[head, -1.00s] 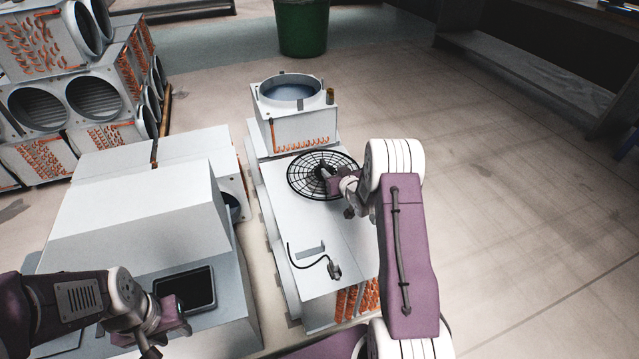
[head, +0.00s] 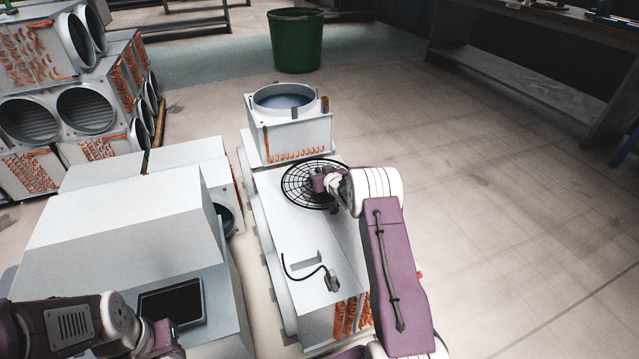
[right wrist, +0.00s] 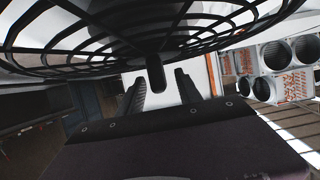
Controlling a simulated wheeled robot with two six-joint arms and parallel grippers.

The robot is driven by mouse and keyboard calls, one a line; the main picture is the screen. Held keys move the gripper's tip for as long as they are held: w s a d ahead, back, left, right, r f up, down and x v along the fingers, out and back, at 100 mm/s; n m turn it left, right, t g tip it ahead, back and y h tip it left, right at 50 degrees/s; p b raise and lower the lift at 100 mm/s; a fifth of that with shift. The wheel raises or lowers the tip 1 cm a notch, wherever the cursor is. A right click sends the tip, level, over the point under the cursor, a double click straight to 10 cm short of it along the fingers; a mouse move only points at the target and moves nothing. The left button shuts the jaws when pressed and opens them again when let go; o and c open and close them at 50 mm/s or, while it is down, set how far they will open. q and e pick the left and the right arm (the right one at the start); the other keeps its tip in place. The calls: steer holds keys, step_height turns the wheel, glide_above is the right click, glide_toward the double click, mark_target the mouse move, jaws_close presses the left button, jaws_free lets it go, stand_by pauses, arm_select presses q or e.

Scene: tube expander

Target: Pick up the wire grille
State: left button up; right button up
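The round black wire grille (head: 297,187) is at the far end of the long white unit's top (head: 290,228); I cannot tell whether it touches that surface. My right gripper (head: 318,180) is at the grille's middle and covers part of it. In the right wrist view the grille (right wrist: 90,62) fills the top. A dark central knob (right wrist: 155,74) hangs near my right fingertips (right wrist: 158,88), which stand apart with a gap between them. My left gripper (head: 165,345) is at the bottom left, far from the grille, partly cut off.
A white box with a round opening (head: 290,130) stands just behind the grille. A black cable with a plug (head: 325,278) lies on the near part of the unit. A sloped white housing with a dark screen (head: 172,303) is at left. Open floor lies to the right.

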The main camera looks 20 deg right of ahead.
jaws_close()
steer(key=shift+r, duration=0.1)
stand_by(1.2)
